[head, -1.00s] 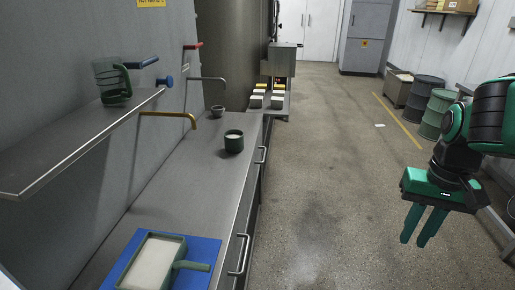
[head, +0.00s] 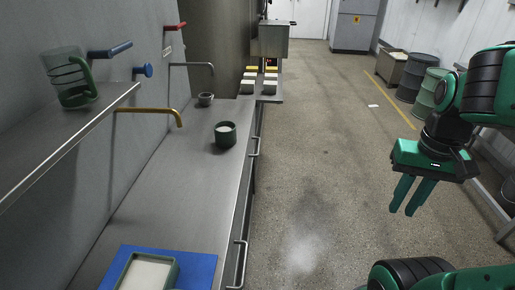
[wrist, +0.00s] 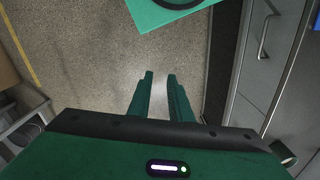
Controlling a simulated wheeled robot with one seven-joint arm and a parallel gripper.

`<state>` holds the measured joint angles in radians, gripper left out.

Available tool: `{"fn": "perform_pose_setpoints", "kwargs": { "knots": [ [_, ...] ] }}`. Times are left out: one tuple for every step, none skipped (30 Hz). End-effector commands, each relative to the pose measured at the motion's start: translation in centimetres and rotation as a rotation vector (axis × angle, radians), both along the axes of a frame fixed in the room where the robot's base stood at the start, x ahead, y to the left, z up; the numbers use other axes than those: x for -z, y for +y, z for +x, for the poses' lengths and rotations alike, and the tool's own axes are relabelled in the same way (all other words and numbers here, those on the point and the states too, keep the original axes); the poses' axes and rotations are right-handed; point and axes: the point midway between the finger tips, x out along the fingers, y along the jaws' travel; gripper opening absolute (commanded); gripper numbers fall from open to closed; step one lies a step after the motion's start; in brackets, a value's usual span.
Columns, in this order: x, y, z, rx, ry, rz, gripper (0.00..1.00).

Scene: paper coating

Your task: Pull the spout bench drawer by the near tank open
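The steel spout bench (head: 193,205) runs along the left in the head view. Its front has a near bar handle (head: 239,265) and a farther bar handle (head: 255,146); the fronts behind them look shut. A handle (wrist: 265,38) also shows at the upper right in the wrist view. A large dark tank (head: 220,45) stands behind the bench's far end. My gripper (head: 403,210) hangs over the floor at the right, fingers down, well apart from the bench. The wrist view shows a gap between its empty fingers (wrist: 160,75).
On the bench are a dark green cup (head: 225,139), a small bowl (head: 205,99) and a blue mat (head: 205,266) with a tray (head: 148,272). A shelf (head: 60,140) holds a glass jug (head: 70,78). Drums (head: 410,78) line the right wall. The floor between is clear.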

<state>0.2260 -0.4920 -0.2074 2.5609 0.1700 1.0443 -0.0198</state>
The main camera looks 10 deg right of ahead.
Motion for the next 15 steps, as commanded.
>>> {"fn": "perform_pose_setpoints", "kwargs": {
  "knots": [
    [0.2, -0.1, 1.1, -0.017, 0.001, -0.003, 0.18],
    [0.3, -0.3, 2.0, -0.031, -0.001, -0.004, 0.18],
    [0.6, -0.4, 3.2, -0.052, -0.006, -0.005, 0.18],
    [0.8, -0.4, 4.2, -0.068, -0.009, -0.005, 0.18],
    [1.0, -0.4, 5.3, -0.085, -0.016, -0.004, 0.18],
    [1.4, -0.4, 6.8, -0.111, -0.025, -0.001, 0.18],
    [1.8, -0.3, 8.1, -0.132, -0.032, 0.003, 0.18],
    [2.2, -0.2, 9.3, -0.151, -0.039, 0.008, 0.18],
    [2.7, 0.0, 10.9, -0.176, -0.051, 0.016, 0.18],
    [3.2, 0.2, 12.1, -0.195, -0.060, 0.022, 0.18],
    [3.7, 0.4, 13.3, -0.214, -0.070, 0.031, 0.18],
    [4.4, 0.8, 14.8, -0.239, -0.083, 0.044, 0.18],
    [4.9, 1.1, 16.0, -0.256, -0.093, 0.056, 0.18],
    [5.5, 1.4, 17.1, -0.272, -0.103, 0.067, 0.18],
    [6.3, 1.8, 18.6, -0.294, -0.118, 0.084, 0.18]
  ]
}}
